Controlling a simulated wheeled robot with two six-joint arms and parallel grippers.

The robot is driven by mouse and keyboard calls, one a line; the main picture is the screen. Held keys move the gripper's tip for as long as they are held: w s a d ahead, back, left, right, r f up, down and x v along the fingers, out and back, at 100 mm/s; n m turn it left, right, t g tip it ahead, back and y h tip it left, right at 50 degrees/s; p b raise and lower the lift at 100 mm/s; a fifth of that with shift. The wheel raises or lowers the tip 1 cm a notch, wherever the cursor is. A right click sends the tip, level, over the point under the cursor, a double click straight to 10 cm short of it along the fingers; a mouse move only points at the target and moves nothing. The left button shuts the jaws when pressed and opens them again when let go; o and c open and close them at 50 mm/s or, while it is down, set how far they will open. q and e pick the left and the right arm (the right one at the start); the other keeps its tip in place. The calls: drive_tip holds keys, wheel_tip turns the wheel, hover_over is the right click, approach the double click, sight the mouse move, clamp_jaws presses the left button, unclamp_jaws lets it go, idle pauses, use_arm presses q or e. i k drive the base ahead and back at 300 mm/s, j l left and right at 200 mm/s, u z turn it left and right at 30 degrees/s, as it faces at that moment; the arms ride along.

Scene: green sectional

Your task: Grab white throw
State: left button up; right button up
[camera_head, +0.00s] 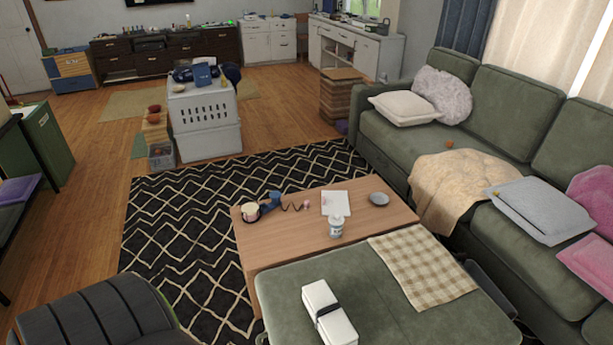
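A cream-beige throw (458,182) lies draped over the seat and front edge of the green sofa, at the right. It hangs down toward the rug and has soft folds. A beige and white checked cloth (424,270) lies flat on the green ottoman. A cream-white cushion (403,108) rests at the sofa's far end, against a fluffy pale cushion (443,94). No plainly white blanket shows. Neither of my grippers is in view.
A wooden coffee table (285,243) holds a mug, paper, a white bottle and a grey bowl. The green ottoman (385,312) bears a white block with a dark band (318,300). A pet crate (205,125) stands beyond the patterned rug (185,225). Wooden floor at left is open.

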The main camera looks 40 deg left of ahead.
sight(335, 327)
drive_tip(key=i+l+u, duration=0.2)
drive_tip(key=u, duration=0.25)
drive_tip(key=i+l+u, duration=0.2)
drive_tip(key=l+u, duration=0.25)
drive_tip(key=i+l+u, duration=0.15)
drive_tip(key=u, duration=0.3)
drive_tip(key=l+u, duration=0.8)
drive_tip(key=l, duration=0.35)
drive_tip(key=l+u, duration=0.35)
drive_tip(key=l, duration=0.35)
